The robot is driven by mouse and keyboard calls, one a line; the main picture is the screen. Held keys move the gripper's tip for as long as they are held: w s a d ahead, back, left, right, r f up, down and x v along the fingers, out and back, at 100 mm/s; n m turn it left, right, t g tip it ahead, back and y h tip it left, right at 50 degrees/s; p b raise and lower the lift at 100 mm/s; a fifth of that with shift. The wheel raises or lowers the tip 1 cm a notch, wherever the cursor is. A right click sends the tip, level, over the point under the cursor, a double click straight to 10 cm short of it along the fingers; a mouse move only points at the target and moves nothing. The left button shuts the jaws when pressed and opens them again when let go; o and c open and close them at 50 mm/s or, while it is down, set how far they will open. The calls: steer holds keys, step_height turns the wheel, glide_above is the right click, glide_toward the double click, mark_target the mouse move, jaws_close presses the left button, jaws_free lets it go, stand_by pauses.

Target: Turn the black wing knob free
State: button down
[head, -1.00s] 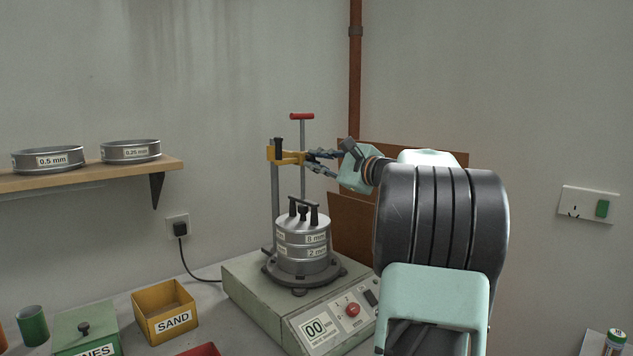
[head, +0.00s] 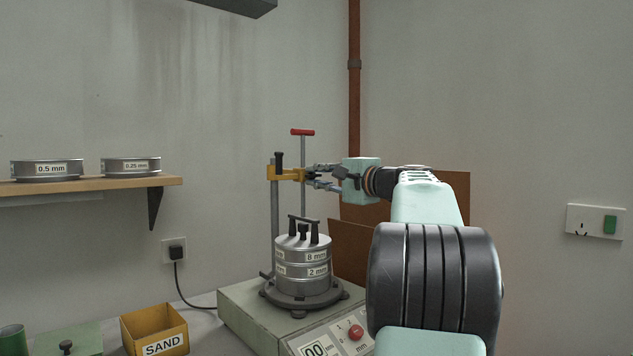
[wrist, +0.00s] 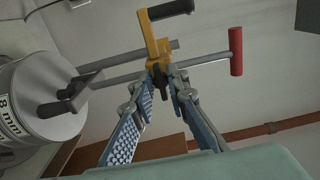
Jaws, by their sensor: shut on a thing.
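A yellow clamp bracket (head: 285,174) sits on the upright posts of the sieve shaker and also shows in the wrist view (wrist: 158,45). My gripper (head: 312,174) comes level from the right to its end. In the wrist view my fingertips (wrist: 162,78) are shut on a small dark part at the bracket, which seems to be the black wing knob (wrist: 160,78); the fingers mostly hide it. A black handle (head: 279,160) sticks up from the bracket's left end.
The metal sieve stack (head: 303,258), with a dark top handle, stands below the bracket on the shaker base (head: 250,310). Brown boards (head: 352,250) stand behind. A shelf (head: 90,187) with two sieves is left; a yellow SAND box (head: 155,330) is front left.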

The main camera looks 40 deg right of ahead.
stand_by(0.3)
steer(key=c, duration=1.9)
jaws_free()
steer(key=shift+c, duration=0.2)
steer(key=s+d, duration=0.1)
steer(key=s, duration=1.1)
